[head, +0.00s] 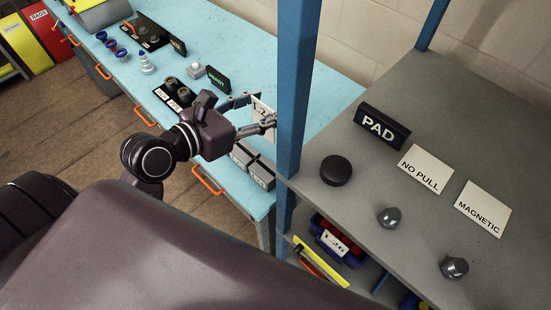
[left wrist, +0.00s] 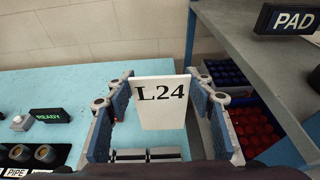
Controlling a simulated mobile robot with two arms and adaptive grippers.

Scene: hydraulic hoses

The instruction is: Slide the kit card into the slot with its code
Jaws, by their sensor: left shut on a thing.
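The kit card (left wrist: 158,110) is white and reads L24 in the left wrist view. My left gripper (left wrist: 160,86) is shut on it, with a finger at each side edge. In the head view the card (head: 260,107) is held up beside the blue post, above the light blue bench, partly hidden by the gripper (head: 266,124). Grey blocks (head: 262,173) stand on the bench below the gripper; I cannot read their labels. They also show below the card in the left wrist view (left wrist: 163,154). I cannot make out a slot with the card's code. My right gripper is not in view.
The blue post (head: 294,90) stands close to the card. Right of it, a grey shelf (head: 460,100) carries a PAD sign (head: 381,127), a black puck (head: 336,170) and metal nuts. A blue bin (head: 318,228) labelled L-26 sits below. A READY sign (left wrist: 47,115) stands on the bench.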

